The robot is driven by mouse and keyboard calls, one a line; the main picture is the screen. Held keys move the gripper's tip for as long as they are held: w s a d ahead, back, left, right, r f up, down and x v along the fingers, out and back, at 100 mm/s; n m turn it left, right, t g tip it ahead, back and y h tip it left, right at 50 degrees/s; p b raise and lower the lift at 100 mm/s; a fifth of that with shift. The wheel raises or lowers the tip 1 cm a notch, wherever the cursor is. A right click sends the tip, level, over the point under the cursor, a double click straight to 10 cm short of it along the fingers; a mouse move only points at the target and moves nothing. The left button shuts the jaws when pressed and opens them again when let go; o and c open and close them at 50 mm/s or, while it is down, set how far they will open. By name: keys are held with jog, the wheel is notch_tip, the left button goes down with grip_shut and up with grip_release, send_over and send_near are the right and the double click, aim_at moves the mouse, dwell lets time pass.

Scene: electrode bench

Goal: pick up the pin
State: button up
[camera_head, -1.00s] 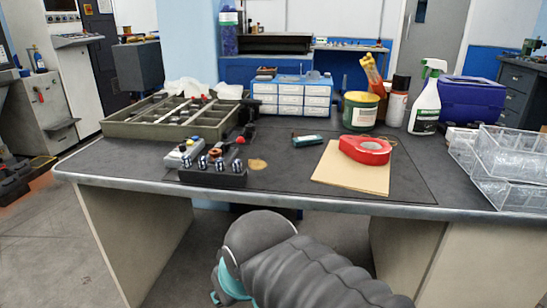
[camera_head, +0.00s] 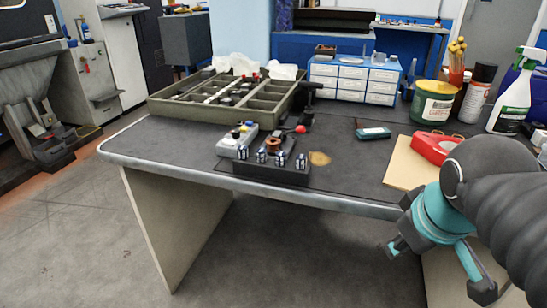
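No single item stands out clearly as the pin. Several small silver-and-dark upright pieces (camera_head: 281,158) stand in a row in a black block (camera_head: 262,175) near the bench's front edge. They are too small to tell whether one is the pin. A copper-coloured ring (camera_head: 273,144) is just behind them. My gripper (camera_head: 437,272) is at the lower right, in front of the bench edge and well apart from the block.
A grey box with coloured buttons (camera_head: 236,142) sits beside the block. Behind is a divided green tray (camera_head: 160,104). The bench's left front (camera_head: 165,147) is clear.

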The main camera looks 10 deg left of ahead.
jog(key=w+a+r+n, duration=0.5)
jog(key=a+r+n, duration=0.2)
jog(key=a+n, duration=0.35)
jog(key=w+a+r+n, duration=0.6)
jog(key=a+r+n, duration=0.1)
jog(key=a+n, duration=0.35)
jog(key=n+b, duration=0.2)
jog(key=n, duration=0.5)
send_over(261, 150)
jog(key=s, duration=0.3)
notch_tip(261, 150, down, 5)
jog(key=shift+g+h, duration=0.3)
jog(key=shift+w+b+x, duration=0.2)
jog(key=shift+b+x, duration=0.3)
jog(key=shift+x, duration=2.3)
jog(key=shift+r, duration=0.15)
grip_shut()
